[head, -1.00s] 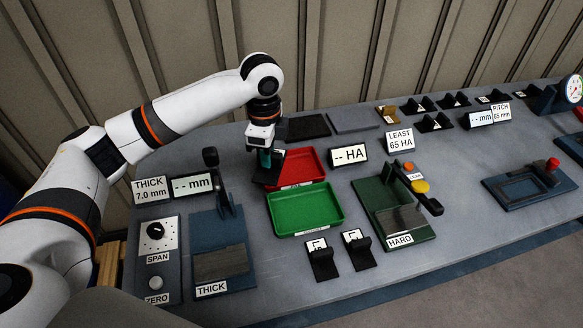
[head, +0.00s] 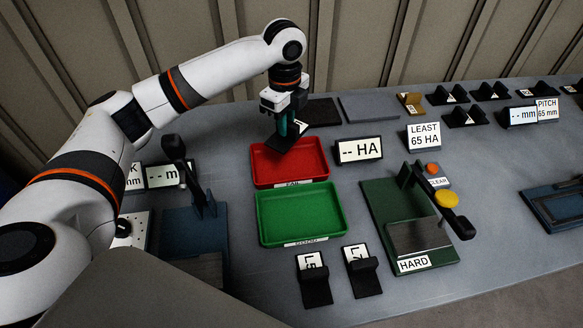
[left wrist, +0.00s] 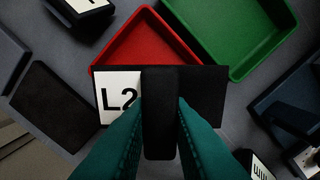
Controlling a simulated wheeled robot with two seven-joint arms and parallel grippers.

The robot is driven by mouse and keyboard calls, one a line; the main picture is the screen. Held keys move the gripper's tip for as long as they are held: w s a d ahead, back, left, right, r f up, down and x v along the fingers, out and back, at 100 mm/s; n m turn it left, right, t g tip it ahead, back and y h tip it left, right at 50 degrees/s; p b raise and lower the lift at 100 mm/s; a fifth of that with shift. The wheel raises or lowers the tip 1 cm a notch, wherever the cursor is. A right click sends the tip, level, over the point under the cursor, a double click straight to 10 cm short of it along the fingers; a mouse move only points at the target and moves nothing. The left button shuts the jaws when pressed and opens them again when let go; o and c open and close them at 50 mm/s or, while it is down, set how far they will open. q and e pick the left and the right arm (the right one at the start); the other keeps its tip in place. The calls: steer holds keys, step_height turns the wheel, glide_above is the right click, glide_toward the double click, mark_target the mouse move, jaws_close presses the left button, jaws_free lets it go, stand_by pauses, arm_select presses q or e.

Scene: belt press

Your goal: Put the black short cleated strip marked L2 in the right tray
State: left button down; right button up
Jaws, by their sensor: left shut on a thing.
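My left gripper (head: 286,130) is shut on the black cleated strip (head: 288,143), holding it by its upright cleat. In the left wrist view the strip (left wrist: 208,92) has a white label reading L2, and the green fingertips (left wrist: 158,125) are on both sides of the cleat. The strip hangs over the back part of the red tray (head: 290,178); I cannot tell whether it touches the tray. The green tray (head: 300,238) is in front of the red one. Both trays look empty in the head view. My right gripper is not in view.
Two black cleated strips (head: 314,285) (head: 361,277) stand in front of the green tray. A hardness press (head: 410,225) is to the right, and the "-- HA" display (head: 358,150) is beside the red tray. Dark flat pads lie behind. A lever gauge (head: 195,225) is at left.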

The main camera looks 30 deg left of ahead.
arm_select(q)
glide_above(287, 164)
step_height(287, 164, down, 5)
steer(key=shift+f, duration=0.1)
steer(key=shift+f+p, duration=0.5)
steer(key=shift+f, duration=2.3)
steer(key=shift+f, duration=0.15)
steer(key=c, duration=1.3)
jaws_free()
step_height(287, 164, up, 12)
steer(key=shift+r+b, duration=0.2)
steer(key=shift+b, duration=0.45)
